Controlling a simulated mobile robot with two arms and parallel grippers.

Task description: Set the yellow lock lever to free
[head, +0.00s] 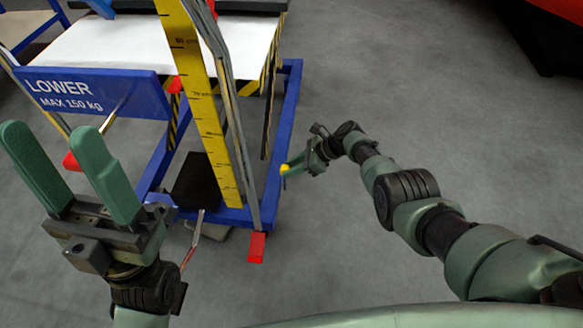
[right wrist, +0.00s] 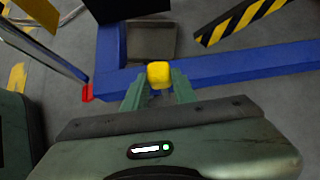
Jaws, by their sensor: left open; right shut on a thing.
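The yellow lock lever shows as a small yellow knob (head: 284,168) beside the right side of the blue cart frame. It also shows in the right wrist view (right wrist: 159,74), between the two green fingertips. My right gripper (head: 290,168) is shut on this yellow knob; the gripper also fills the lower part of the right wrist view (right wrist: 158,88). The lever's shaft and its setting cannot be made out. My left gripper (head: 60,160) is open and empty, fingers pointing up, in front of the blue LOWER sign.
The blue cart (head: 287,120) has a white top (head: 135,45), a blue LOWER sign (head: 95,93) and a yellow height scale (head: 200,95). Red tips (head: 257,247) and (head: 72,161) stick out at its near side.

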